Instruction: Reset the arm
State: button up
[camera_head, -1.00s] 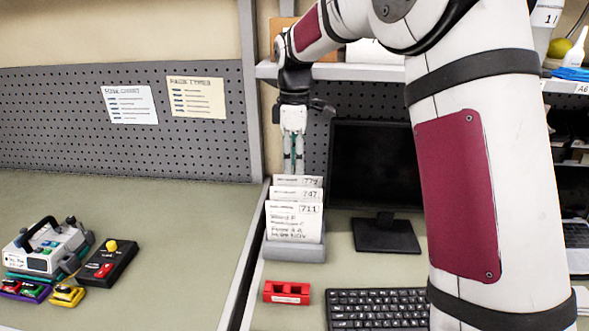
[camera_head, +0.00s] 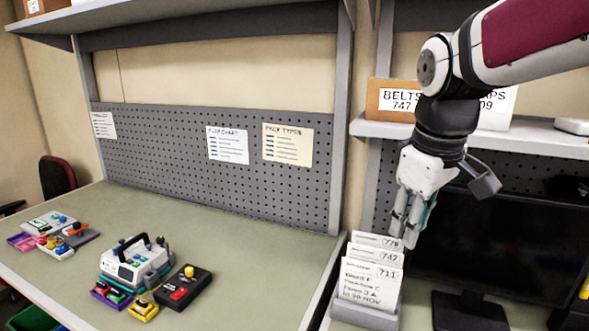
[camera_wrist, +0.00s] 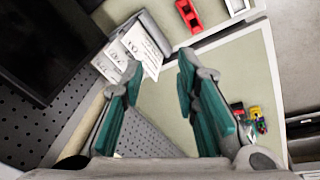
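My gripper (camera_head: 408,238) hangs at the right side of the head view, fingers pointing down, beside and behind the numbered cards. In the wrist view its two teal-padded fingers (camera_wrist: 160,78) stand apart with nothing between them. The white cards (camera_head: 368,282) stand in a grey holder (camera_head: 364,315); the front one reads 711 and the one behind 747. Cards and holder also show at the upper left of the wrist view, near the left finger. I cannot tell from the head view whether the fingers touch the cards.
A dark monitor (camera_head: 480,250) stands right of the gripper, under a shelf (camera_head: 470,136) with a labelled box (camera_head: 393,98). On the left bench, a pump device (camera_head: 135,262) and a black box (camera_head: 183,287) sit, with more devices (camera_head: 48,224) farther left. The bench between is clear.

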jog(key=s+f+m+t, duration=0.2)
jog(key=s+m, duration=0.4)
jog(key=s, duration=0.9)
jog(key=shift+s+f+m+t, duration=0.35)
jog(key=shift+s+m+t, duration=0.05)
jog(key=shift+d, duration=0.1)
